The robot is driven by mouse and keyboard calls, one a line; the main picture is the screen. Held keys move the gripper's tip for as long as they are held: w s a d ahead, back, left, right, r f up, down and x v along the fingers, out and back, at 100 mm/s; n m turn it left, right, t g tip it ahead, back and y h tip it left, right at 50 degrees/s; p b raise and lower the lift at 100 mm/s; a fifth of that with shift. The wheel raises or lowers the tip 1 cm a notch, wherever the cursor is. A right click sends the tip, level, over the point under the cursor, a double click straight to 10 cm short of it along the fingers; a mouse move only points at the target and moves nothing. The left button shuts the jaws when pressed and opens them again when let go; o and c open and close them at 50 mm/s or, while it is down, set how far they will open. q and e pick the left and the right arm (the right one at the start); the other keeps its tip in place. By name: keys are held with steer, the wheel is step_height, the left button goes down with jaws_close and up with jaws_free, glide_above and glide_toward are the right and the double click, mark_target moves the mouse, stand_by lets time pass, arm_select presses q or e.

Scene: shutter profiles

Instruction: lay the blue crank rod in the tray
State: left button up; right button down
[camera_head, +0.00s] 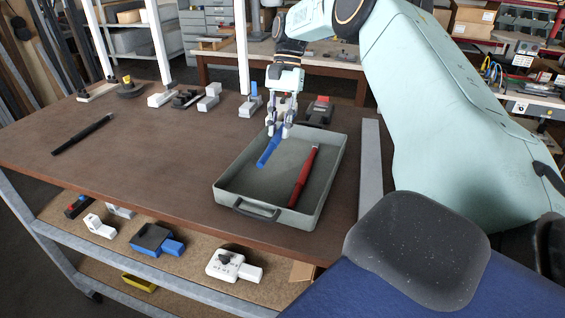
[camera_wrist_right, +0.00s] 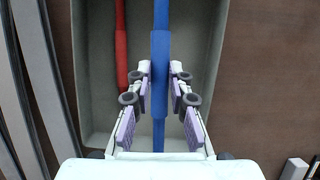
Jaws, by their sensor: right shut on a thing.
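The blue crank rod (camera_head: 268,152) is in my right gripper (camera_head: 279,131), over the left part of the grey tray (camera_head: 227,188). In the right wrist view the blue rod (camera_wrist_right: 160,60) runs between the two fingers of the right gripper (camera_wrist_right: 160,95), which is shut on it. The rod lies inside the tray's outline; whether it touches the tray floor I cannot tell. A red rod (camera_head: 304,178) lies in the tray to the right of the blue one; it also shows in the right wrist view (camera_wrist_right: 121,45). My left gripper is not in view.
The tray stands on a brown table (camera_head: 130,170). A black rod (camera_head: 82,135) lies at the table's left. Several small fixtures (camera_head: 209,98) line the back edge. A grey metal strip (camera_head: 370,165) is right of the tray.

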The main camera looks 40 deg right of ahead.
glide_toward(279, 172)
steer(key=x, duration=0.5)
steer(key=shift+s+a+f+p, duration=0.15)
steer(key=shift+s+a+p, duration=0.1)
steer(key=shift+p, duration=0.15)
steer(key=shift+s, duration=0.15)
steer(key=shift+f, duration=0.25)
steer(key=c, duration=1.4)
jaws_free()
steer(key=shift+w+f, duration=0.15)
steer(key=shift+w, duration=0.15)
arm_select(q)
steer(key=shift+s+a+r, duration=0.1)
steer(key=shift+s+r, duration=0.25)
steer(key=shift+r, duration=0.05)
arm_select(e)
steer(key=shift+o, duration=0.9)
steer(key=shift+s, duration=0.25)
